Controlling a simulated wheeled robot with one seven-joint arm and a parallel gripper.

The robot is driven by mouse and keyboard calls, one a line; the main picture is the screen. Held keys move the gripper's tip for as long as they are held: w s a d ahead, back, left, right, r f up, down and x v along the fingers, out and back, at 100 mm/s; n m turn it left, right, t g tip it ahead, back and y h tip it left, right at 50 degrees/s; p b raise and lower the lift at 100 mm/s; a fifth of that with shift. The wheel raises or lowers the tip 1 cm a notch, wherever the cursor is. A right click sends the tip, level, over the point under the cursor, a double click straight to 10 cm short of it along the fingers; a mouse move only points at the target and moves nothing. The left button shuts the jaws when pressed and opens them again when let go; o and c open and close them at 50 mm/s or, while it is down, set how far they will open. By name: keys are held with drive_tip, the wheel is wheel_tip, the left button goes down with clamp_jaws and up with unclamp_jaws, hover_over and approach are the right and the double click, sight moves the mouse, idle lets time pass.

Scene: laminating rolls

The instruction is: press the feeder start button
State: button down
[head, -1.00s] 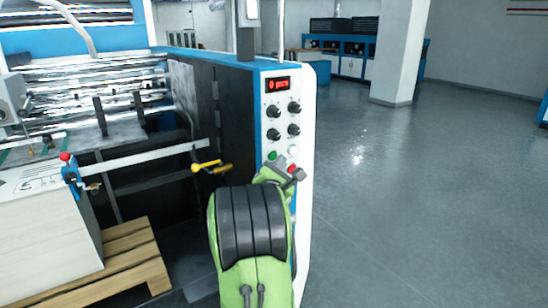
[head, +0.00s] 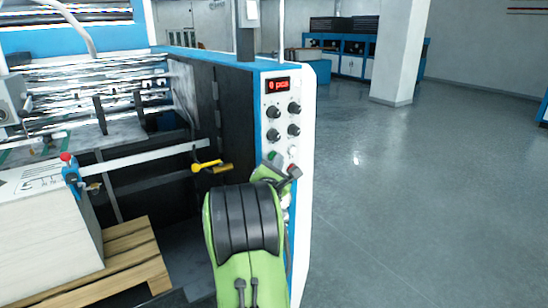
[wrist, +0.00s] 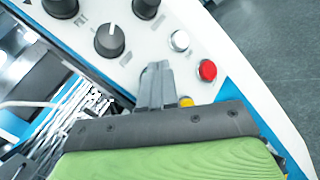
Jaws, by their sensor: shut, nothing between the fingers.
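The feeder's control panel (head: 267,150) is a white and blue upright face at the right end of the machine. In the wrist view, a white button (wrist: 180,40), a red button (wrist: 207,70) and a partly covered yellow button (wrist: 186,102) show on it. A green button seen earlier below the lower left knob is hidden behind my fingers in the wrist view. My gripper (wrist: 155,68) is shut and empty, its tips at that spot, left of the white button. In the head view my gripper (head: 276,163) is at the panel's lower buttons. Contact cannot be told.
Several black knobs (wrist: 110,40) sit above the buttons. A red display (head: 278,85) on the panel reads 0 pcs. A yellow handle (head: 207,166) sticks out left of the panel. A paper stack (head: 45,235) stands on a wooden pallet (head: 135,262). The floor at right is clear.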

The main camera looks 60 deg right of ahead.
drive_tip(key=shift+w+d, duration=0.1)
drive_tip(key=shift+w, duration=0.05)
idle(0.4)
drive_tip(key=shift+s+a, duration=0.4)
drive_tip(key=shift+s, duration=0.3)
